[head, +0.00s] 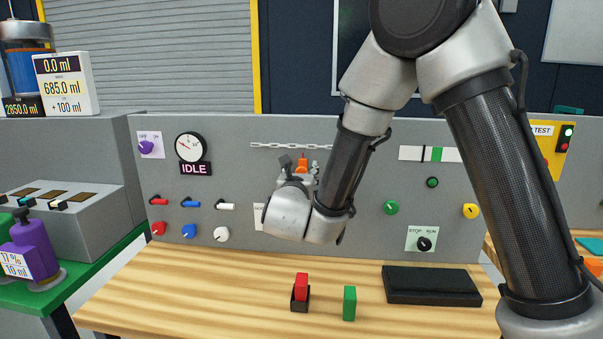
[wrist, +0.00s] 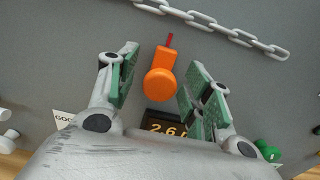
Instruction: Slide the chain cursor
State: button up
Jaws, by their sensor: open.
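The chain cursor (wrist: 160,82) is an orange slider with a round knob and a thin red pointer aimed at the chain. It shows between my open fingers in the wrist view, with a finger on each side and visible gaps. The grey chain (wrist: 228,30) runs across the panel just above the pointer; it also shows in the head view (head: 270,145). My gripper (wrist: 161,65) is open and holds nothing. In the head view, the orange cursor (head: 302,159) is partly hidden behind my gripper, below the chain.
A dark digital display (wrist: 163,126) below the cursor is partly hidden by my gripper; its digits start "2.6". A round IDLE gauge (head: 190,147) and coloured knobs surround the area. Red (head: 301,287) and green (head: 349,303) blocks and a black tray (head: 430,297) are on the bench.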

aim_at(257, 165)
jog(key=shift+w, duration=0.1)
grip_shut()
jog(key=a, duration=0.4)
jog(key=w+a, duration=0.1)
jog(key=a, duration=0.3)
jog(key=w+a, duration=0.1)
jog(key=a, duration=0.3)
jog(key=shift+w, duration=0.2)
jog(key=shift+a+r, duration=0.1)
jog(key=shift+a, duration=0.25)
grip_release()
jog(key=shift+a, duration=0.1)
jog(key=s+a, duration=0.2)
jog(key=s, duration=0.9)
jog(key=shift+s+a, duration=0.15)
jog(key=shift+s, duration=0.2)
